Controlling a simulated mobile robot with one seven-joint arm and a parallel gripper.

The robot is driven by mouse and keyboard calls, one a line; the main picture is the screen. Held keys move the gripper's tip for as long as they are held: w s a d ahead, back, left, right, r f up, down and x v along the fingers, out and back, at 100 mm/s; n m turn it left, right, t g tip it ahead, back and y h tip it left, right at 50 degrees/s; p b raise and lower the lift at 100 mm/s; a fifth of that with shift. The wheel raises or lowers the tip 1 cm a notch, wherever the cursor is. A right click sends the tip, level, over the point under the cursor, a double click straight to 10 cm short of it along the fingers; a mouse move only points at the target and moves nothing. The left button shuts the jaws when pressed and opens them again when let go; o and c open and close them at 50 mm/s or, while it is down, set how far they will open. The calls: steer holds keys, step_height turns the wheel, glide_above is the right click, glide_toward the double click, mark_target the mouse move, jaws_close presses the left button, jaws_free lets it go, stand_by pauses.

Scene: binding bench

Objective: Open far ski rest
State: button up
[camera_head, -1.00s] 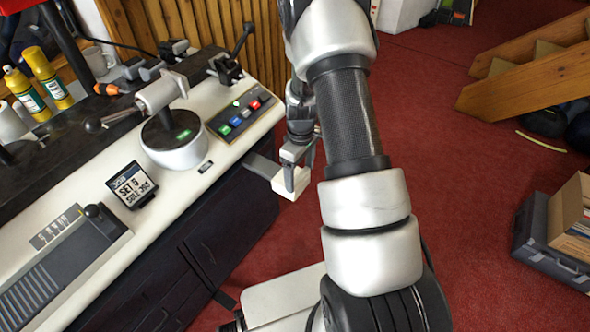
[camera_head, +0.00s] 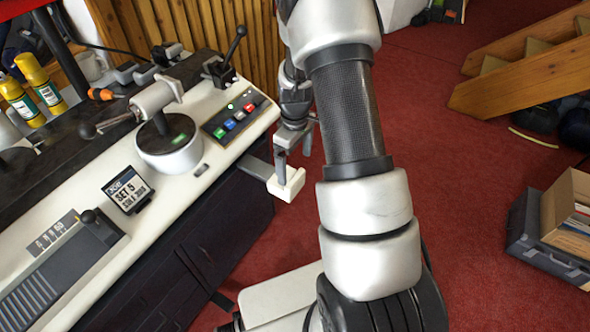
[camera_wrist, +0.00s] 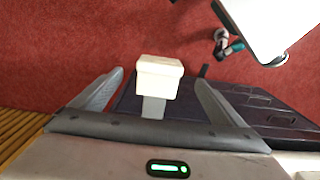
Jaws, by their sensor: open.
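The far ski rest is a pale cream block (camera_head: 287,184) on the end of a flat grey bar (camera_head: 254,166) that sticks out from the bench's far front edge over the floor. My gripper (camera_head: 294,160) is open at the block, pointing down, with one finger overlapping it in the head view. In the wrist view the block (camera_wrist: 159,77) and its grey bar (camera_wrist: 153,107) sit between my two spread fingers, with a gap on both sides. Nothing is held. Whether either finger touches the block cannot be told.
The bench (camera_head: 165,205) carries a grey clamp (camera_head: 155,98) on a round base, a coloured button panel (camera_head: 235,117) and a SET 5 display (camera_head: 128,188). Wooden steps (camera_head: 520,75) and a box of books (camera_head: 568,215) stand right.

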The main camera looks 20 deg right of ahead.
step_height(320, 180, up, 12)
steer(key=p, duration=0.1)
stand_by(0.5)
steer(key=s+a+r+m+t, duration=0.1)
steer(key=s+a+r, duration=0.15)
steer(key=r, duration=0.45)
steer(key=s+a+r+m+t, duration=0.15)
steer(key=s+r, duration=0.25)
steer(key=r, duration=0.4)
steer(key=s+a+r+m+t, duration=0.2)
steer(key=s+r, duration=0.2)
steer(key=s, duration=0.4)
steer(key=s+a+r+m+t, duration=0.1)
steer(key=s+a+r+m, duration=0.2)
steer(key=s, duration=0.4)
step_height(320, 180, up, 15)
steer(key=p, duration=1.5)
steer(key=shift+s, duration=0.1)
